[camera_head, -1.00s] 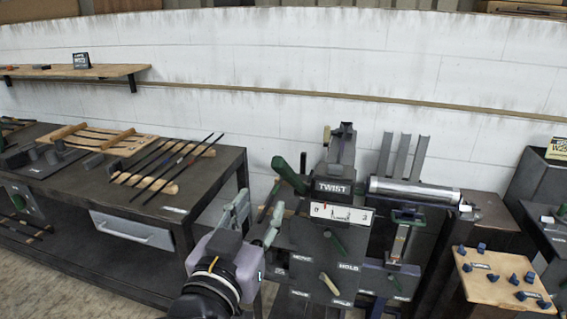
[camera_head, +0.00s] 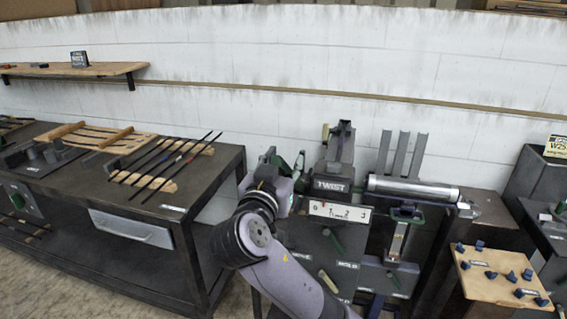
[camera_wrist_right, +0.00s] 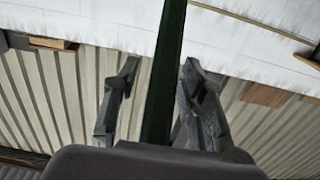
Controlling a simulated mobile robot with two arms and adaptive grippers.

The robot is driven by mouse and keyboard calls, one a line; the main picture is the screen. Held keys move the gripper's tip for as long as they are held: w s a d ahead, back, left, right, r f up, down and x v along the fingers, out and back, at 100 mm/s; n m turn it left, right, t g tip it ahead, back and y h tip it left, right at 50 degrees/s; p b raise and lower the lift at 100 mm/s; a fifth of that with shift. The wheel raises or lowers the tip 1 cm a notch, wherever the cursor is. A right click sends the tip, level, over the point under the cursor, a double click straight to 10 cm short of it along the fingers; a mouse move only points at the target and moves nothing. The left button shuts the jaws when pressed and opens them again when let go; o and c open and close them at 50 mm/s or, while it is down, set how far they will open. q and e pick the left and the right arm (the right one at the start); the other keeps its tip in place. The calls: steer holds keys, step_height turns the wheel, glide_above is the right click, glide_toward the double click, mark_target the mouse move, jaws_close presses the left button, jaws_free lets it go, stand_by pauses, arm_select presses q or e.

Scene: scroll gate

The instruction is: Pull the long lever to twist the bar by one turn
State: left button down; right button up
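The long lever is a dark green bar (camera_wrist_right: 163,75) that runs up between the two fingers of my right gripper (camera_wrist_right: 160,95) in the right wrist view. In the head view the right gripper (camera_head: 284,162) is at the left side of the twist machine (camera_head: 331,187), and its fingers and wrist largely hide the lever (camera_head: 278,161). The fingers are apart on either side of the lever, with a visible gap on its left. The bar being twisted cannot be made out clearly. My left gripper is not in view.
A white scale plate (camera_head: 340,212) sits below the TWIST label. A metal cylinder (camera_head: 412,190) lies to the right of it. A dark workbench (camera_head: 190,205) with rods on wooden rests stands left. A wooden board with blue knobs (camera_head: 497,277) is at lower right.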

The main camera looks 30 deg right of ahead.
steer(key=shift+c, duration=0.5)
jaws_close()
stand_by(0.4)
